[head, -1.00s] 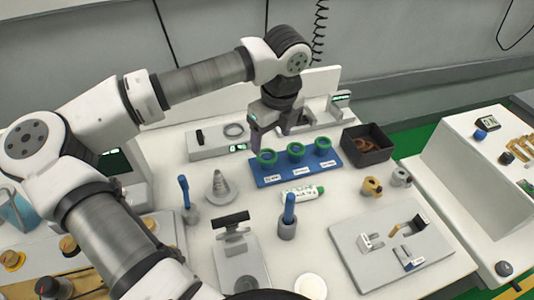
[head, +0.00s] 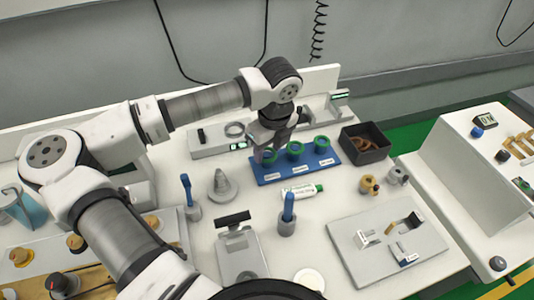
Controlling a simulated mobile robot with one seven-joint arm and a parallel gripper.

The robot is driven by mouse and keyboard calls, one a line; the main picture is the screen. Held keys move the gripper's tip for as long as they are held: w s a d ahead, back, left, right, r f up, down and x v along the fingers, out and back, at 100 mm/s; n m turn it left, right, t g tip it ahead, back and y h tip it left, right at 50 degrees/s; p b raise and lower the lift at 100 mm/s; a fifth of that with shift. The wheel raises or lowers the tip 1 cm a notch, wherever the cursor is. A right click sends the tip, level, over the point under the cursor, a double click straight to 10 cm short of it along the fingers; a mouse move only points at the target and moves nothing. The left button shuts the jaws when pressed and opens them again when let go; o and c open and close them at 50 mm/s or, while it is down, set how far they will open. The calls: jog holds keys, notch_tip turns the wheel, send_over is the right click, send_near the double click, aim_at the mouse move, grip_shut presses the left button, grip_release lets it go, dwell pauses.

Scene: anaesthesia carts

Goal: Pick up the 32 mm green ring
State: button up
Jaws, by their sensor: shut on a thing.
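A blue tray (head: 285,175) holds three green rings in a row, each behind a small white label too small to read. My gripper (head: 266,152) is down at the left green ring (head: 270,158) and shut on it, partly hiding it. This ring still sits at its place on the tray as far as I can see. The middle green ring (head: 295,148) and the right green ring (head: 321,143) stand free beside it. I cannot tell the ring sizes from this view.
A dark bin (head: 366,145) with brown rings stands right of the tray. A grey cone (head: 221,186) is to the left. A white-and-green tube (head: 302,192) and a blue-handled tool in a holder (head: 287,217) are in front. A grey device (head: 210,143) is behind.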

jog(key=shift+c, duration=0.7)
jog(key=shift+r, duration=0.1)
